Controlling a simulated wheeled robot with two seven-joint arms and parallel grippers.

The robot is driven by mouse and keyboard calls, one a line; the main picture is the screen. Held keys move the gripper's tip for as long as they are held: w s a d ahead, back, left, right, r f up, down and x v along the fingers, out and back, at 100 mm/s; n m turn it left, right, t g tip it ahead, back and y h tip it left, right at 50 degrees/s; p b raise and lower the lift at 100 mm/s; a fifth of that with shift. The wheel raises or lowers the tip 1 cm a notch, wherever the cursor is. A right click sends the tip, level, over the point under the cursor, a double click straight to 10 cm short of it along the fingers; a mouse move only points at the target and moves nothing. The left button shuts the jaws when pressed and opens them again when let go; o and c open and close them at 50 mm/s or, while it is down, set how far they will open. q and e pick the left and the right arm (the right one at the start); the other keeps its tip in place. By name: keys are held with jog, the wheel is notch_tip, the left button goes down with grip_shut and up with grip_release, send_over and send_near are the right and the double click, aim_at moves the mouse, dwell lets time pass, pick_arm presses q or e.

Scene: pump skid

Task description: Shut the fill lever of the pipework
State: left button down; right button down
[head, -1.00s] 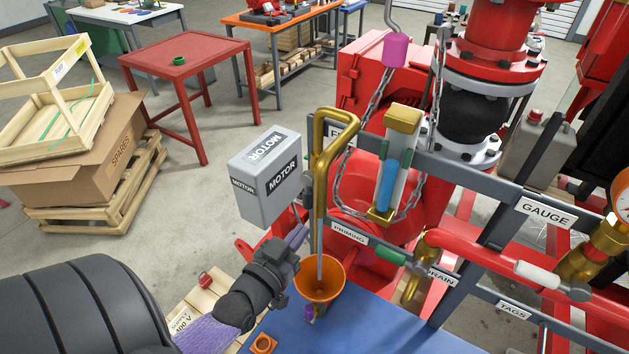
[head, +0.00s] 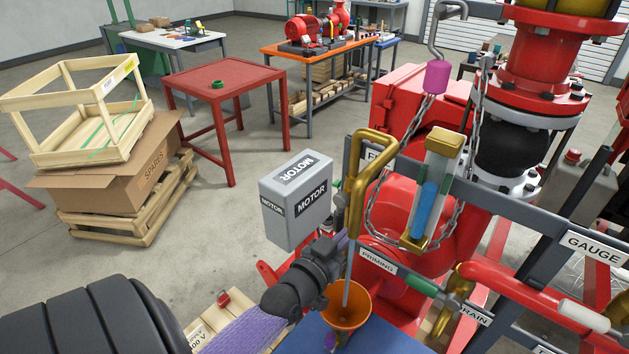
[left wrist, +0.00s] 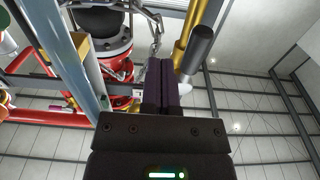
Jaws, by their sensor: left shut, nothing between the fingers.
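The brass fill pipe (head: 359,190) bends over beside a partly hidden label starting with F (head: 376,153). A thin pale rod or stream runs from its mouth into the orange funnel (head: 349,310). My right gripper is not in view.
The grey MOTOR box (head: 296,205) stands just left of the pipe, above my left wrist. A sight glass (head: 428,195), a hanging chain (head: 373,195) and the PRIMING lever's green grip (head: 421,286) lie to the right.

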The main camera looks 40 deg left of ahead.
aim_at(340, 228)
pick_arm(q)
jog(key=w+a+b, duration=0.1)
jog(key=b, duration=0.1)
jog(key=w+a+f+b, duration=0.1)
jog(key=w+a+b, duration=0.1)
jog(key=shift+w+f, duration=0.1)
jog(key=shift+f, duration=0.1)
jog(key=shift+a+b, duration=0.85)
jog(key=shift+a, duration=0.1)
jog(key=shift+a+r+p, duration=0.75)
jog(key=shift+a+r, duration=1.45)
jog(key=shift+a, duration=0.1)
jog(key=s+d+f+p, duration=0.1)
jog(key=s+p, duration=0.2)
jog(key=s, duration=0.6)
jog(key=shift+s+f, duration=0.25)
jog(key=shift+s, duration=0.1)
